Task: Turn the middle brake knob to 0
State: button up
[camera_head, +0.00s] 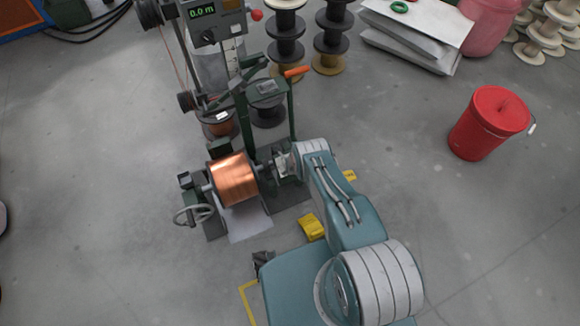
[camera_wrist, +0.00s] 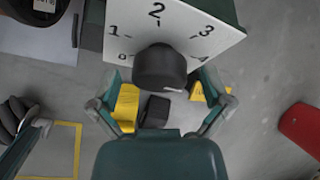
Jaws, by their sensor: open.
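The brake knob (camera_wrist: 160,66) is dark and round in the wrist view. It stands out from a white dial plate (camera_wrist: 92,40) marked 0 to 4, with 2 at the top and 0 at the lower left. A pale mark shows low on the knob, right of centre; I cannot tell which number it indicates. My gripper (camera_wrist: 164,100) is open, its two fingers apart on the left and right of the knob. I cannot tell whether either finger touches it. In the head view my arm hides the knob and dial.
A copper spool (camera_head: 234,180) sits on the winding machine left of my gripper, with a handwheel (camera_head: 193,214) beyond it. A yellow block (camera_head: 312,226) lies below my arm. A red bucket (camera_head: 478,130) stands right, with clear floor between.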

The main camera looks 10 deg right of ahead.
jog(key=shift+w+f, duration=0.1)
jog(key=shift+f, duration=0.1)
jog(key=c, duration=1.2)
jog(key=shift+o, duration=0.2)
jog(key=shift+n+t+h, duration=0.3)
jog(key=shift+n+h, duration=0.1)
jog(key=shift+n, duration=0.5)
jog(key=n+h, duration=0.1)
jog(key=n, duration=0.2)
jog(key=shift+a+t, duration=0.1)
jog(key=shift+t, duration=0.3)
jog(key=n+t, duration=0.1)
jog(key=n, duration=0.1)
jog(key=n+t+h, duration=0.1)
jog(key=n, duration=0.2)
jog(key=shift+n, duration=0.6)
